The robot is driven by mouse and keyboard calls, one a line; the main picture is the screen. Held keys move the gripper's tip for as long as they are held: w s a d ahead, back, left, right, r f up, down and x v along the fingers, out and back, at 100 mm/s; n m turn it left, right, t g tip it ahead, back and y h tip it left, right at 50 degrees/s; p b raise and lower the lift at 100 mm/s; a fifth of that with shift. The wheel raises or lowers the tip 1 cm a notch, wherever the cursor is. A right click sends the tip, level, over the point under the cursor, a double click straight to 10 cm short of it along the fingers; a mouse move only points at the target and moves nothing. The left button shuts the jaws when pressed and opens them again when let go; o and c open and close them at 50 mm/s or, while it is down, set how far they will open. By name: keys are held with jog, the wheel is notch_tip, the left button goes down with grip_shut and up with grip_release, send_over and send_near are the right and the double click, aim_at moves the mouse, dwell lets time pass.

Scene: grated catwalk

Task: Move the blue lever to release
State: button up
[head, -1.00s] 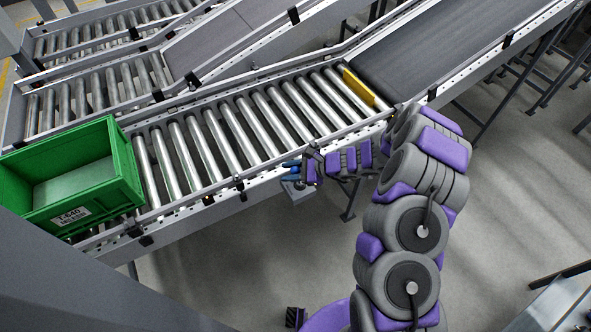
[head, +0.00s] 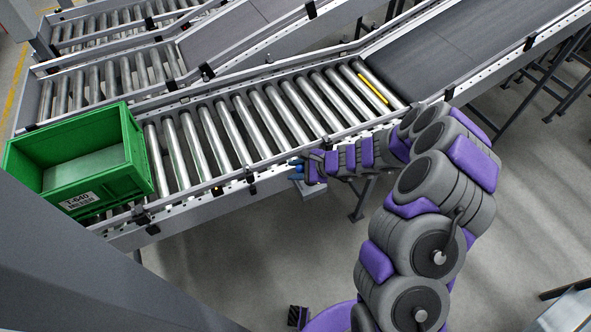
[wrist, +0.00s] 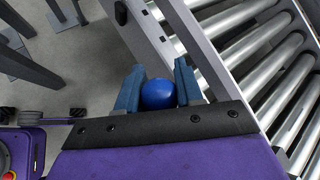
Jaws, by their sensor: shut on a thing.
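The lever's blue ball knob (wrist: 158,93) sits between the two blue-grey fingers of my gripper (wrist: 157,82) in the wrist view. The fingers are shut on it, beside the conveyor's side rail. In the head view my gripper (head: 297,169) is at the near side of the roller conveyor, and the lever is hidden there. A yellow stop plate (head: 373,88) lies between rollers near the belt end and shows as a thin strip, low among the rollers.
A green bin (head: 128,165) labelled T-640 stands at the left end of the roller conveyor (head: 225,135). The rollers between the bin and the yellow plate are clear. A dark belt (head: 430,60) continues at upper right. Open floor (head: 260,260) lies in front of the conveyor.

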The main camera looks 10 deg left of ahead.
jog(key=o, duration=0.8)
jog(key=shift+w+d+f, duration=0.15)
jog(key=shift+o, duration=1)
jog(key=p+v, duration=0.4)
jog(key=v, duration=1.3)
jog(key=shift+d, duration=0.15)
jog(key=s+a+r+n+g+h, duration=0.35)
jog(key=s+r+n, duration=0.55)
jog(key=s+r, duration=0.5)
jog(key=s+d+r+n+h, duration=0.2)
jog(key=s+d, duration=0.4)
jog(key=s, duration=0.4)
jog(key=s+d+r+n+h, duration=0.2)
jog(key=s+d, duration=0.4)
jog(key=s, duration=0.4)
jog(key=shift+r+n+h, duration=0.4)
jog(key=shift+n+h, duration=0.3)
jog(key=shift+h, duration=0.55)
